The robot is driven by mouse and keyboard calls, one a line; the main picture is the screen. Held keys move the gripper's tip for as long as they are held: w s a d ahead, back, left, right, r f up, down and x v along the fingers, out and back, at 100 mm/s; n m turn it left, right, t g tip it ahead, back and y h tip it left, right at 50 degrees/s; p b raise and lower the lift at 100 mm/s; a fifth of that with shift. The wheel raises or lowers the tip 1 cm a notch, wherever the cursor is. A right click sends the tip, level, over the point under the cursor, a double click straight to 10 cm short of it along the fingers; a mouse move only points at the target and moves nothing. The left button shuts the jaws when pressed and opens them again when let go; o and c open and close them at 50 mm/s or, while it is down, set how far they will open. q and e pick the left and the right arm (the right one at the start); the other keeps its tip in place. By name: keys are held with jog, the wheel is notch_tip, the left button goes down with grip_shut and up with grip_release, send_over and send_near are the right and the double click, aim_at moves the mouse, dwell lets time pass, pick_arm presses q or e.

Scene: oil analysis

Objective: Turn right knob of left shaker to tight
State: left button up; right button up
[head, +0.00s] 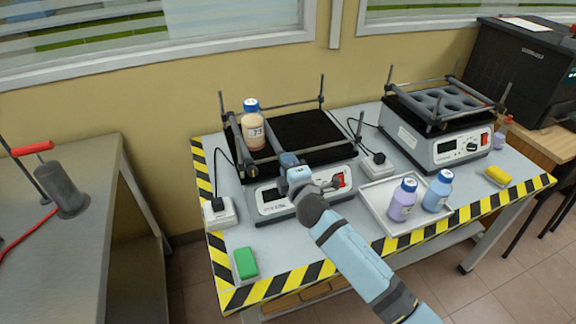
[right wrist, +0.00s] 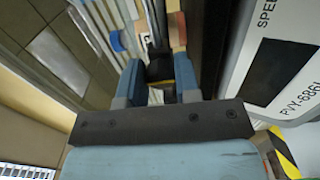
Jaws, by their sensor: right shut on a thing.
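The left shaker (head: 271,196) stands on the table with a black platform, grey rails and a white front panel. An orange-brown bottle with a blue cap (head: 252,138) stands on its left side, beside a grey bar (head: 238,133). My right gripper (head: 287,160) is at the front rail, above the front panel, and covers the knob there in the head view. In the right wrist view its fingers (right wrist: 160,85) are closed around a small dark part (right wrist: 159,65), which looks like the knob. How tight it is cannot be told. My left gripper is not in view.
The right shaker (head: 437,150) stands at the back right. A white tray (head: 375,207) holds two blue-capped bottles (head: 403,200). A power socket (head: 219,212) is left of the shaker.

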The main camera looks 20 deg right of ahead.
dwell(0.3)
jog(key=o, duration=0.9)
jog(key=s, duration=1.4)
jog(key=shift+d, duration=0.25)
